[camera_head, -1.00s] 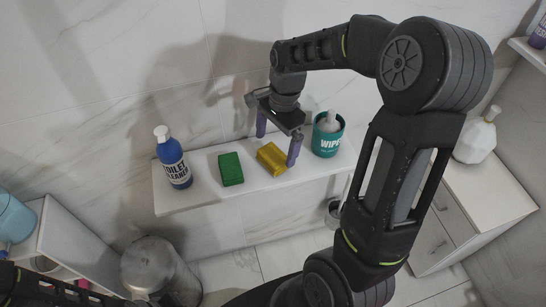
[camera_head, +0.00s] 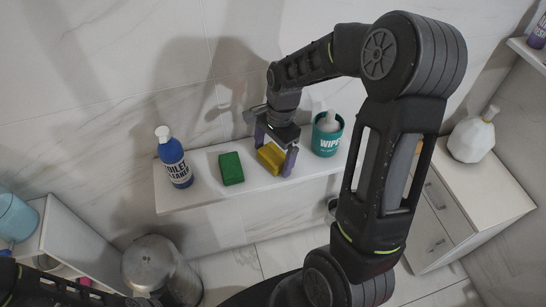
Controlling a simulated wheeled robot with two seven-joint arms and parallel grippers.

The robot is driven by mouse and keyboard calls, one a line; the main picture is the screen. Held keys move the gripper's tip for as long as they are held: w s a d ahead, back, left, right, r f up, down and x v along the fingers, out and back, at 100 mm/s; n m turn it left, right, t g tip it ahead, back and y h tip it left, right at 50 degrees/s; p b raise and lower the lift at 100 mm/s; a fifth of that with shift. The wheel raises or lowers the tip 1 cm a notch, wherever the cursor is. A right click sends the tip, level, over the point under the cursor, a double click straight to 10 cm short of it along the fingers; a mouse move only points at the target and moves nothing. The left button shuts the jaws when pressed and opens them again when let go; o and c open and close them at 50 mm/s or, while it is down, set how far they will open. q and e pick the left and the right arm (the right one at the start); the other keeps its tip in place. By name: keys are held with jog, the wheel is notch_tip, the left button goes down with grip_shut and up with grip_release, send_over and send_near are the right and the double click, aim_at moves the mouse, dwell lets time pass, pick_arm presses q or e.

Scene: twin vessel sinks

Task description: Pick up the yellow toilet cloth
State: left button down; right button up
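The yellow cloth (camera_head: 270,157) is a small folded block on the white wall shelf (camera_head: 226,194), between the green block and the wipes tub. My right gripper (camera_head: 275,150) is low over it, with one purple finger on its far left side and the other on its near right side. The fingers stand apart around the cloth, close to its sides. I cannot make out a firm grip, and the cloth still rests on the shelf. Part of my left arm shows at the bottom left, but its gripper is out of view.
A green block (camera_head: 231,168) lies left of the cloth, and a blue toilet cleaner bottle (camera_head: 175,165) stands farther left. A teal wipes tub (camera_head: 326,140) stands close on the right. A metal bin (camera_head: 150,265) is below the shelf, and a white cabinet (camera_head: 440,215) is at the right.

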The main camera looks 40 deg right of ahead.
aim_at(273, 154)
jog(key=c, duration=1.4)
notch_tip(273, 154, up, 10)
jog(key=shift+r+b, duration=0.1)
jog(key=shift+b, duration=0.5)
